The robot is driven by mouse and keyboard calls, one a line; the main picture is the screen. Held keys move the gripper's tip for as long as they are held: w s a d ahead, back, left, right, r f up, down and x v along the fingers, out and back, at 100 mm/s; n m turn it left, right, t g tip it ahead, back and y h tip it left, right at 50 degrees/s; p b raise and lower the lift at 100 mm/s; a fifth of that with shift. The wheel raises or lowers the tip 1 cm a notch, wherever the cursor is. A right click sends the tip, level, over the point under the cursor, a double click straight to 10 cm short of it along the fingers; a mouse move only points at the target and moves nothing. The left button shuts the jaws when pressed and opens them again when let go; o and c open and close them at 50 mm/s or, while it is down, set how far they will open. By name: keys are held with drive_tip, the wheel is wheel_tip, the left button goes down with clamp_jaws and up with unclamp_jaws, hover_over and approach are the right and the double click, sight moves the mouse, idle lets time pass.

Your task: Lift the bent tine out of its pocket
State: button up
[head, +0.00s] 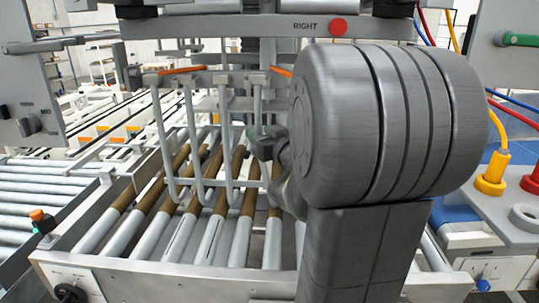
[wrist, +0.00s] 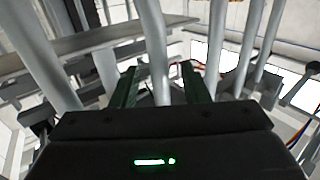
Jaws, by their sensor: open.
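Several grey tines hang from a crossbar (head: 205,80) in the head view and curve forward at their lower ends. My gripper (head: 262,138) is at the right of this row, beside the rightmost visible tine (head: 257,105). In the wrist view my gripper (wrist: 159,70) has its two green fingers apart, with one tine (wrist: 153,40) passing upright between them. A gap shows on both sides, so it is not clamped. I cannot tell from these frames which tine is bent. The pocket at its top is not clear, and my arm hides the right part of the row.
Orange strips (head: 182,70) lie on the crossbar. A roller conveyor (head: 210,240) with brown-banded rollers runs beneath the tines. A beam marked RIGHT with a red button (head: 338,27) is above. Yellow and red plugs (head: 491,175) with cables stand at the right. Neighbouring tines (wrist: 217,45) stand close to the fingers.

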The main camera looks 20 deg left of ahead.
drive_tip(key=shift+x, duration=1.05)
clamp_jaws()
drive_tip(key=shift+r, duration=0.1)
idle(0.5)
